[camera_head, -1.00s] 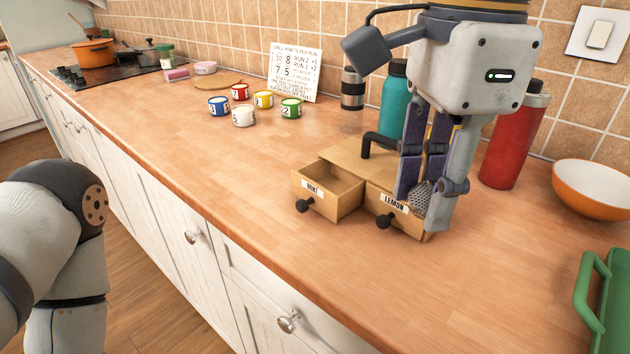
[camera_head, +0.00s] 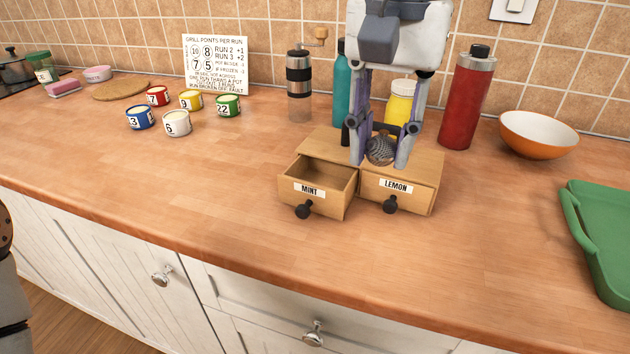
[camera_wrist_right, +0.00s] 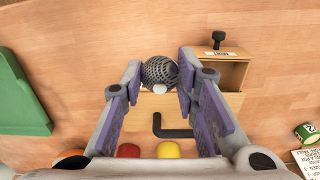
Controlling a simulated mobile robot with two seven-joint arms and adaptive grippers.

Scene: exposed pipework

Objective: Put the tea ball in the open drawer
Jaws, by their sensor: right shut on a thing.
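The tea ball (camera_head: 380,150), a dark mesh ball, is held between the fingertips of my right gripper (camera_head: 382,158), above the top of a small wooden drawer box (camera_head: 322,146). It also shows between the fingers in the right wrist view (camera_wrist_right: 160,72). The drawer labelled MINT (camera_head: 309,190), on the left of the box, is pulled out and looks empty inside. The drawer labelled LEMON (camera_head: 396,188), on the right, is shut. The ball is above the LEMON side. My left gripper is out of view.
A dark handle (camera_wrist_right: 172,130) stands on the box. Behind are a grinder (camera_head: 299,88), a teal bottle (camera_head: 342,90), a yellow jar (camera_head: 400,103) and a red bottle (camera_head: 467,100). An orange bowl (camera_head: 538,135) and green tray (camera_head: 605,235) are right. Counter in front is clear.

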